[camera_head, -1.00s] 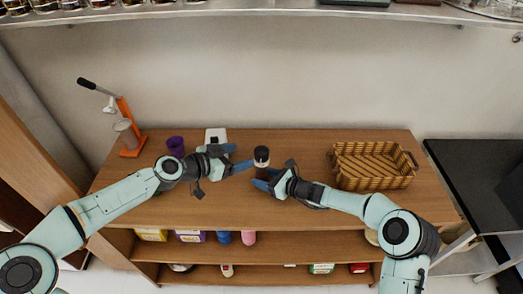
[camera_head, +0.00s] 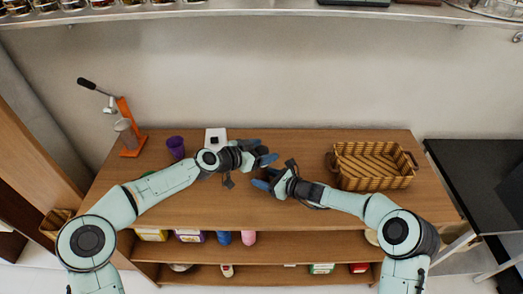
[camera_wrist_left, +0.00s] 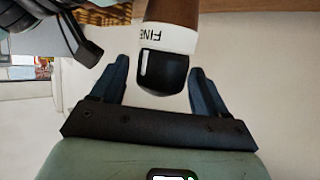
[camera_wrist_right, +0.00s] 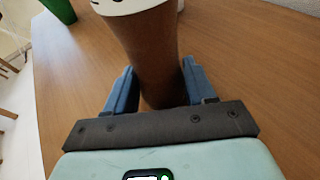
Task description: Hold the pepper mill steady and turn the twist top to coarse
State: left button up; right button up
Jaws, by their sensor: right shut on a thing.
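The pepper mill has a brown body, a white band lettered "FINE" and a black twist top (camera_wrist_left: 163,72) in the left wrist view. In the head view it is mostly hidden behind my left gripper. My right gripper (camera_head: 265,179) is shut on the mill's brown body (camera_wrist_right: 152,55), low down, with a finger on each side. My left gripper (camera_head: 266,154) is at the mill's top. In the left wrist view its fingers are open on either side of the black top, with gaps showing on both sides.
A wicker basket (camera_head: 372,165) stands to the right on the wooden counter (camera_head: 230,205). A purple cup (camera_head: 176,147), a white object (camera_head: 215,137) and an orange lever press (camera_head: 130,135) stand to the left. The counter's front middle is clear.

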pick_arm(q)
jog(key=c, duration=0.9)
jog(key=shift+d+n+t+y, duration=0.1)
jog(key=shift+n+t+y, duration=0.2)
jog(key=shift+n+t, duration=0.1)
jog(key=n+y, duration=0.1)
jog(key=n+t+y, duration=0.2)
jog(key=shift+s+d+n, duration=0.2)
jog(key=shift+d+n, duration=0.05)
jog(key=shift+n, duration=0.05)
jog(key=n+t+y, duration=0.1)
jog(key=n+y, duration=0.1)
jog(key=n+t+y, duration=0.1)
jog(key=n+y, duration=0.1)
jog(key=y, duration=0.1)
jog(key=shift+w+a+n, duration=0.1)
jog(key=shift+w+n, duration=0.05)
jog(key=shift+n, duration=0.15)
jog(key=n+y, duration=0.2)
jog(key=y, duration=0.1)
jog(key=n+y, duration=0.2)
jog(key=shift+w+a, duration=0.1)
jog(key=shift+a, duration=0.15)
jog(key=shift+n+g+y, duration=0.3)
jog(key=shift+y, duration=0.1)
